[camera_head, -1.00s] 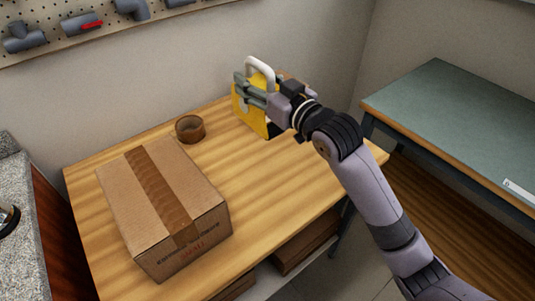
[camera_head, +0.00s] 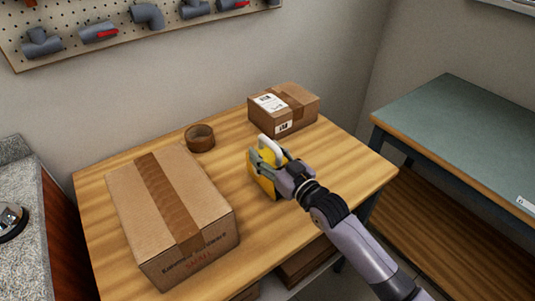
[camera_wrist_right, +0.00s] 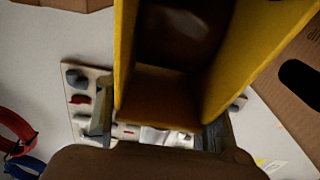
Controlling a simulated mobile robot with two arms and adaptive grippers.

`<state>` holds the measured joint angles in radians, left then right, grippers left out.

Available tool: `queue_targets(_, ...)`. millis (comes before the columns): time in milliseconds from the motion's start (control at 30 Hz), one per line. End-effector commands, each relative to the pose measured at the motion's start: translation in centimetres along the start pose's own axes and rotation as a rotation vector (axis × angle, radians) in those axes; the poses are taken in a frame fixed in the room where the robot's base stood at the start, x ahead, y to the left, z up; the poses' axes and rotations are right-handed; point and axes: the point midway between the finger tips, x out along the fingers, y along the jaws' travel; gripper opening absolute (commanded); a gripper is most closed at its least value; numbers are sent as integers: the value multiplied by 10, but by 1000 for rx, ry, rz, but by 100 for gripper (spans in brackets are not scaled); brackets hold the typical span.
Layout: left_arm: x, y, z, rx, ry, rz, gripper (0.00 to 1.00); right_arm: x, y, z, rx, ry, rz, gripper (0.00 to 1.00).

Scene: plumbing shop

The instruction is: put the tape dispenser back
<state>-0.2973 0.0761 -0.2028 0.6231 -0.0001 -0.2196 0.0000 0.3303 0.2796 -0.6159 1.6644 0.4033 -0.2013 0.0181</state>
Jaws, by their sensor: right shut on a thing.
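The tape dispenser is yellow with a white handle (camera_head: 270,147). It is in my right gripper (camera_head: 269,163), whose fingers are shut on it. It is over the right half of the wooden table, in front of the small carton. I cannot tell whether its bottom touches the table top. In the right wrist view, the yellow walls of the dispenser (camera_wrist_right: 260,45) fill the upper middle, with a brown inside between them. My gripper and arm hide part of the dispenser in the head view. My left gripper is not in view.
The wooden table (camera_head: 262,232) also holds a large taped carton (camera_head: 215,208), a brown tape roll (camera_head: 200,138) and a small labelled carton (camera_head: 300,103). A pegboard with pipe fittings (camera_head: 75,52) hangs behind. A green-topped bench (camera_head: 460,125) stands right. The table's front right part is clear.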

Motion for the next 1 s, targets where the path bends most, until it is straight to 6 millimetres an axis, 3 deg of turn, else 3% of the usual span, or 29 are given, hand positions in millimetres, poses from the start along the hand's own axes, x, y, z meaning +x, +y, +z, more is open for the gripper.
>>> queue_targets(400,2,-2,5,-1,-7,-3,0,0,0,4,0,6,0,4)
queue_targets(433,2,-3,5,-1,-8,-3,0,0,0,5,0,2,0,49)
queue_targets(700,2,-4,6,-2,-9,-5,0,0,0,5,1,1,0,67)
queue_targets(1000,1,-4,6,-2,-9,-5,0,0,0,4,1,2,0,68)
